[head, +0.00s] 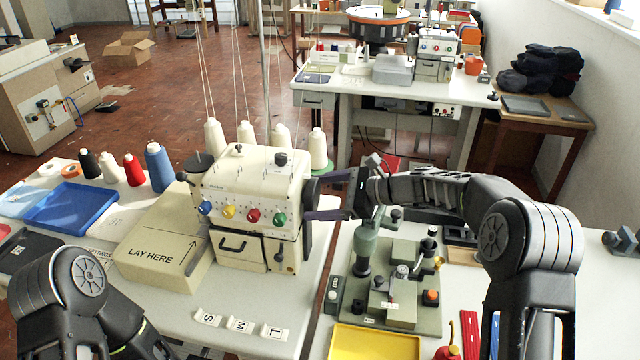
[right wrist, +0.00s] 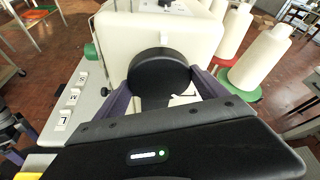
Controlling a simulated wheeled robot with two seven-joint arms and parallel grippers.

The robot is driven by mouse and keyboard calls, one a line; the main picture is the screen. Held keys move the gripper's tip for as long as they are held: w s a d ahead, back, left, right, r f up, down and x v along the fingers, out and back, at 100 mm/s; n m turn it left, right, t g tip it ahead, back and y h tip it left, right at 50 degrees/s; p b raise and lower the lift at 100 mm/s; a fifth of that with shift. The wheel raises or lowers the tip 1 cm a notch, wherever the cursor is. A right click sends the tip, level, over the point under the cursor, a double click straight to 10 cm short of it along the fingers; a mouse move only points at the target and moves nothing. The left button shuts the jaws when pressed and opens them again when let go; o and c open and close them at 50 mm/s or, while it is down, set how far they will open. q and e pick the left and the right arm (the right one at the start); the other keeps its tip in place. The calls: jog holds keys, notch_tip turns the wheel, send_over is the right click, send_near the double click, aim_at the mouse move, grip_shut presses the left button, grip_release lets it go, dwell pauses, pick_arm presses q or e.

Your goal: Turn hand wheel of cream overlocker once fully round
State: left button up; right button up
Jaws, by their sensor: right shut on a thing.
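The cream overlocker (head: 250,185) stands on the left table, with blue, yellow, red and green dials on its front. Its black hand wheel (right wrist: 160,72) is on the machine's right side. In the head view the wheel is mostly hidden behind my gripper. My right gripper (head: 325,199) reaches in from the right at the wheel. In the right wrist view its purple fingers (right wrist: 166,100) lie on both sides of the wheel, shut on it. My left arm shows at the lower left of the head view, but its gripper is out of view.
A green buttonhole fixture (head: 400,275) and a yellow tray (head: 372,344) are on the right table, below my right arm. Thread cones (head: 318,150) stand behind the overlocker. A "LAY HERE" block (head: 160,245) and letter tiles (head: 240,326) lie left and in front.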

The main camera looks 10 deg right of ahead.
jog(key=p, duration=0.1)
jog(key=m+g+p, duration=0.1)
jog(key=shift+r+m+p, duration=0.25)
jog(key=shift+m+p, duration=0.05)
jog(key=shift+p, duration=0.05)
jog(key=shift+f+m+g+p, duration=0.2)
jog(key=shift+m+g+p, duration=0.15)
jog(key=shift+p, duration=0.25)
jog(key=o, duration=1.3)
jog(key=b+v, duration=0.2)
jog(key=v, duration=0.5)
jog(key=shift+d, duration=0.45)
